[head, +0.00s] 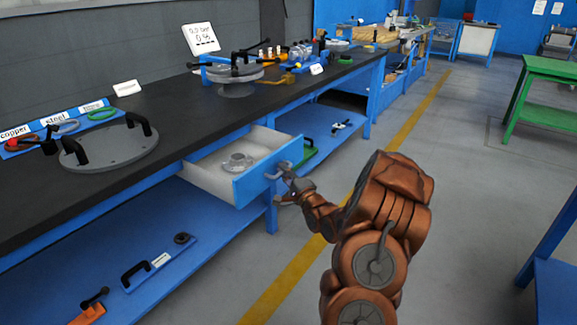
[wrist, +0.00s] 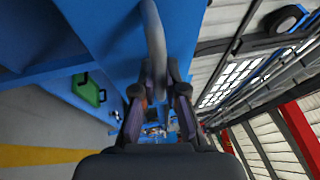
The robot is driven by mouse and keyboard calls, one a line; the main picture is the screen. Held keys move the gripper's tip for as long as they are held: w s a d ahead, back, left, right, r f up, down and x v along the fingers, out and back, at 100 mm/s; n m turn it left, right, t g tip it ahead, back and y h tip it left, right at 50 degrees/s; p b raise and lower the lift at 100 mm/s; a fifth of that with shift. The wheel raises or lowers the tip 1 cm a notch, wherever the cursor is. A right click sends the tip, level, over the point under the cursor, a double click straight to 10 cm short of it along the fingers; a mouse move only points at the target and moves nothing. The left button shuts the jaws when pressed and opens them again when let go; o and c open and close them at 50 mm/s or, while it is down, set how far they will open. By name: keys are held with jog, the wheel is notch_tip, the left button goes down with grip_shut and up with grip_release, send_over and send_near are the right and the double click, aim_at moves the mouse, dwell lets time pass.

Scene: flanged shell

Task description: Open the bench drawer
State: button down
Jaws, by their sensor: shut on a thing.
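The bench drawer (head: 252,184) stands pulled out from under the black worktop in the head view. Its front is blue and its inside is white. A clear, round flanged part (head: 237,162) lies in it. The drawer's grey bar handle (head: 277,171) is on the blue front. My gripper (head: 288,179) is at that handle, shut on it. In the wrist view the curved grey handle (wrist: 153,35) runs down between the two fingers of my gripper (wrist: 158,85). The exact finger contact is partly hidden.
The black worktop (head: 185,117) holds a grey round plate with black handles (head: 108,147) and other fittings. A blue lower shelf (head: 110,255) with tools runs below the drawer. The grey floor with a yellow line (head: 282,275) is clear. A green table (head: 550,70) stands right.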

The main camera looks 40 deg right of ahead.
jog(key=shift+s, duration=0.2)
jog(key=c, duration=1.2)
grip_release()
jog(key=s+a+f, duration=0.1)
jog(key=s+f, duration=0.1)
jog(key=s, duration=0.9)
jog(key=shift+s, duration=0.4)
jog(key=shift+a, duration=0.1)
